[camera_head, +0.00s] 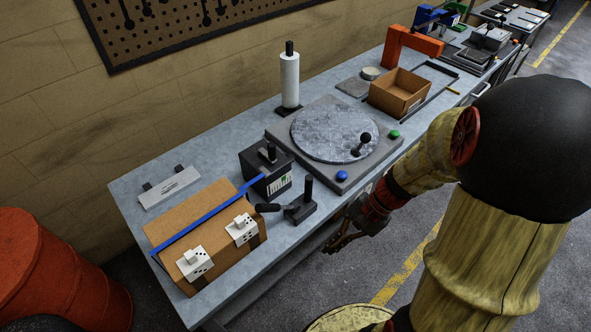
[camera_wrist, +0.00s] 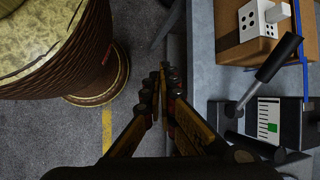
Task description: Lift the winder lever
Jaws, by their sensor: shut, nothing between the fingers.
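The winder lever is a black cylindrical handle (camera_head: 268,207) on a thin arm, beside a dark base (camera_head: 300,212) with an upright black post. It lies low near the bench's front edge. In the wrist view the handle (camera_wrist: 278,58) slants at the right. A black box with a white scale and green mark (camera_head: 279,186) stands behind it, and the scale also shows in the wrist view (camera_wrist: 268,120). My gripper (camera_head: 336,243) is shut and empty, off the bench's front edge, right of and apart from the lever. Its fingertips (camera_wrist: 161,88) meet in the wrist view.
A blue strap (camera_head: 195,222) crosses a cardboard box (camera_head: 217,261) bearing white dotted blocks (camera_head: 194,262). A round turntable (camera_head: 334,132) with knob and buttons stands behind. The bench edge runs beside my gripper; open floor (camera_wrist: 60,135) lies left in the wrist view.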

